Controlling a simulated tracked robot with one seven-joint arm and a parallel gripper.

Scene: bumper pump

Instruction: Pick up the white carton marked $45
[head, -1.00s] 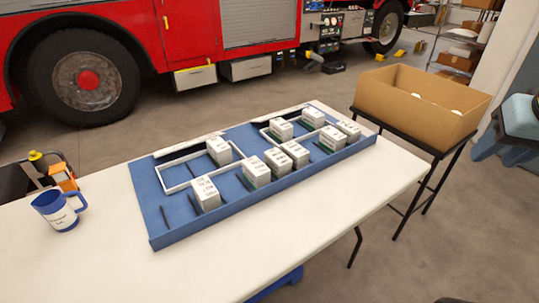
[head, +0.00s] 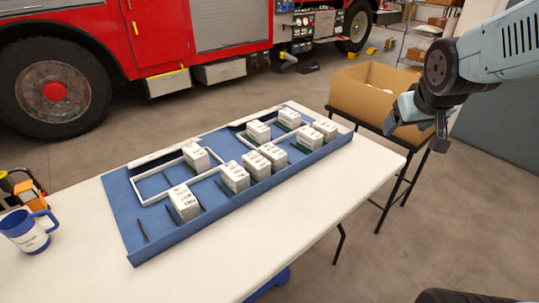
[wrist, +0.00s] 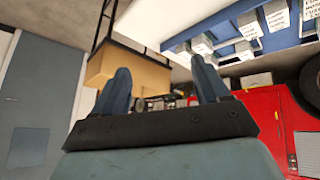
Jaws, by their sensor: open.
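Several white cartons with dark print stand on a blue tray (head: 150,247) on the table. One is at the front left (head: 184,203), one behind it (head: 196,157), and others run rightward, such as a middle one (head: 235,176) and a far-right one (head: 326,129). The print is too small to read, so I cannot tell which is marked $45. My gripper (head: 425,125) is open and empty, right of the tray and in front of the cardboard box. In the wrist view its two fingers (wrist: 165,82) are spread with nothing held between them.
The white table (head: 250,245) has clear room in front of the tray. A blue and white mug (head: 27,232) stands at its left end. An open cardboard box (head: 365,92) sits on a black stand at the right. A red fire truck (head: 200,30) is behind.

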